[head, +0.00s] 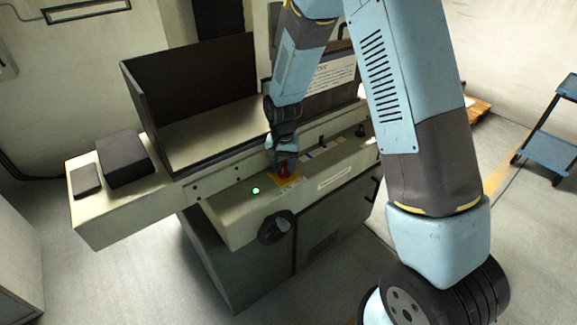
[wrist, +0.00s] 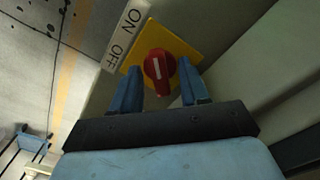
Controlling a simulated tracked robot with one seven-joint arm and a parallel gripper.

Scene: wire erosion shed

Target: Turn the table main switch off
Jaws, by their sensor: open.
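The table main switch is a red rotary knob (wrist: 159,68) with a white mark, on a yellow square plate (wrist: 186,47). A white label (wrist: 125,36) reading ON and OFF sits along the plate's edge in the wrist view. In the head view the red knob (head: 284,170) is on the machine's front panel, partly hidden by my gripper (head: 284,160). In the wrist view my gripper (wrist: 158,95) is open, with one blue finger on each side of the knob. I cannot tell whether the fingers touch it.
A green lit lamp (head: 256,190) is left of the switch. A black handwheel (head: 275,227) is below it on the machine front (head: 232,222). A dark box (head: 123,158) lies on the machine's left end. A blue cart (head: 556,150) stands far right.

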